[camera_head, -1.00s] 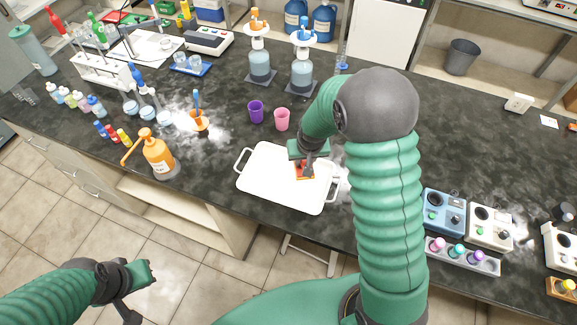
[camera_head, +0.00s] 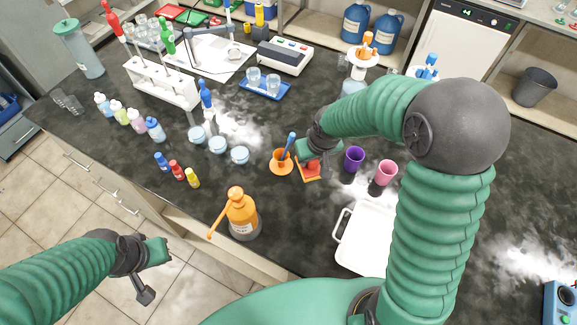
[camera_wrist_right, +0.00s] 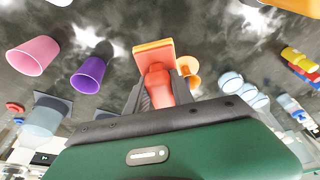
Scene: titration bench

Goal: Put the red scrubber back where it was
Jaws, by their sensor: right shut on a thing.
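My right gripper (camera_head: 316,158) is shut on the red scrubber (camera_head: 309,170), just right of the orange holder (camera_head: 281,162) with a blue-handled tool (camera_head: 289,144) standing in it. In the right wrist view the scrubber (camera_wrist_right: 154,62) points away from the jaws, its flat orange-red head near the holder (camera_wrist_right: 189,70). I cannot tell whether the head touches the bench.
A purple cup (camera_head: 354,158) and a pink cup (camera_head: 385,173) stand right of the scrubber. The white tray (camera_head: 345,240) lies nearer the front edge. An orange-topped bottle (camera_head: 240,212) stands front left. Small round dishes (camera_head: 218,145) lie left of the holder.

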